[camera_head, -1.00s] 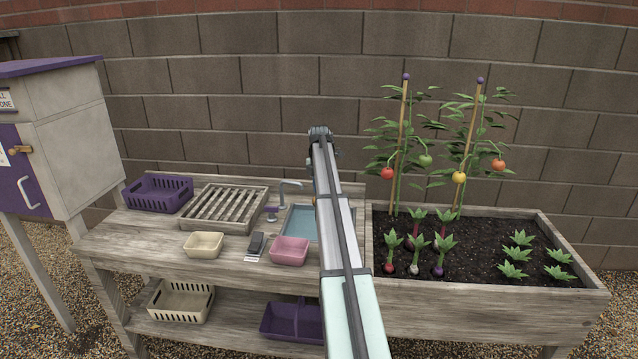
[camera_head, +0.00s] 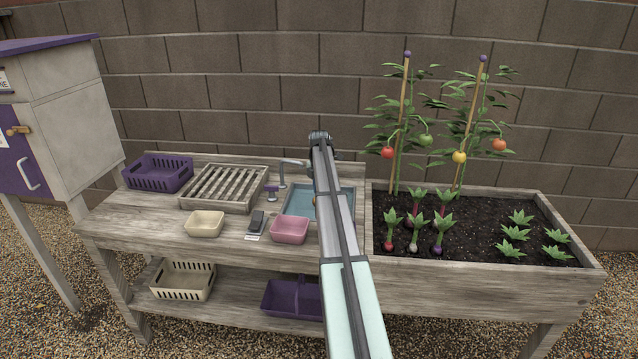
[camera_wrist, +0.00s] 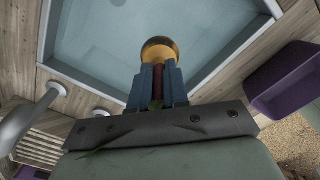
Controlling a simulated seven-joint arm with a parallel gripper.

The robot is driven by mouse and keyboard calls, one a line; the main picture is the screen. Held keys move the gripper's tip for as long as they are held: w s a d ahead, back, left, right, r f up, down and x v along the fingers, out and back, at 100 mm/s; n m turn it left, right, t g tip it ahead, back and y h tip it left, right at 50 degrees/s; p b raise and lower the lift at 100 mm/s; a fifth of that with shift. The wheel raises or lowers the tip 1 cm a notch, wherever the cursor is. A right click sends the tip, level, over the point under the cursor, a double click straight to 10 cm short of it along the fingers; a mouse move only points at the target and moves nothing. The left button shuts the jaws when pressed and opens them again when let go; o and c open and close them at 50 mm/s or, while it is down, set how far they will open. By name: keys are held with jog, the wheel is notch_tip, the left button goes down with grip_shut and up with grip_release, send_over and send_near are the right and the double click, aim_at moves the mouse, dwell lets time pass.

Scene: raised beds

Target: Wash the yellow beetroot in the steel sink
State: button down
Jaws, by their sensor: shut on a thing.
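The yellow beetroot (camera_wrist: 160,49) is at the tips of my gripper (camera_wrist: 158,82) in the wrist view. The two blue fingers are shut on its reddish stem end, and its round golden body sticks out past them. It is over the blue water of the sink (camera_wrist: 100,75); I cannot tell whether it touches the water.
The tap (camera_head: 284,170) stands at the sink's left, near a slatted rack (camera_head: 222,187). A pink tub (camera_head: 289,230), brush (camera_head: 256,221) and cream tub (camera_head: 205,224) sit along the front. The soil bed (camera_head: 480,225) with plants is at right.

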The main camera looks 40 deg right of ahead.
jog(key=shift+f, duration=5.1)
jog(key=shift+d, duration=0.1)
jog(key=shift+s+d, duration=1.7)
jog(key=shift+s, duration=0.05)
jog(key=w+a, duration=0.7)
jog(key=s+d, duration=0.7)
